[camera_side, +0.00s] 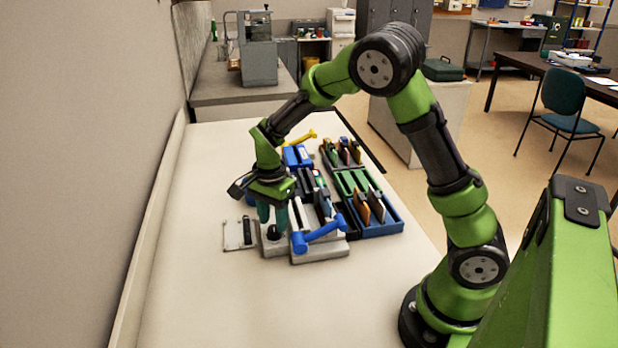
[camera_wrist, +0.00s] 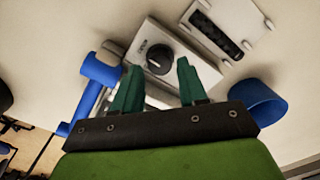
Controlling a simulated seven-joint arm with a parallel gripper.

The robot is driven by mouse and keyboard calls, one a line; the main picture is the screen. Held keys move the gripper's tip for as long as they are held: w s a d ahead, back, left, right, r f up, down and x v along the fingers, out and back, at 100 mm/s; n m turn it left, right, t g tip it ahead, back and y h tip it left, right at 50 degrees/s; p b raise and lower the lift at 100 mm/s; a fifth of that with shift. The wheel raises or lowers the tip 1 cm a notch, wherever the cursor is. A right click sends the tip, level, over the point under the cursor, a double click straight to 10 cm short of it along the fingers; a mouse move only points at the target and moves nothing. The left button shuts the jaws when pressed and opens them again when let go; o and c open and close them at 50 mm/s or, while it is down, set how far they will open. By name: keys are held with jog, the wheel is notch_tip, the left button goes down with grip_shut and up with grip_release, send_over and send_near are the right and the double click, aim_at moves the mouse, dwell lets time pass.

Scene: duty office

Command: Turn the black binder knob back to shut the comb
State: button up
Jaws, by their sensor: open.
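The black binder knob (camera_wrist: 160,59) has a white mark and sits on the end of the grey binder (camera_wrist: 145,42). In the side view the knob (camera_side: 273,231) shows just under my gripper. My gripper (camera_side: 272,218) points down with its fingers apart and empty. In the wrist view the green fingertips of my gripper (camera_wrist: 157,67) stand on either side of the knob in the picture; I cannot tell whether they touch it. The comb itself is not clearly visible.
A blue lever handle (camera_side: 319,236) stands close right of the knob. A pale plate with a dark strip (camera_side: 238,234) lies to the left. A blue tray (camera_side: 384,227) with upright pieces stands further right. The front of the table (camera_side: 230,300) is clear.

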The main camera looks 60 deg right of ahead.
jog(key=shift+f, duration=1.1)
jog(key=c, duration=0.8)
jog(key=shift+o, duration=0.2)
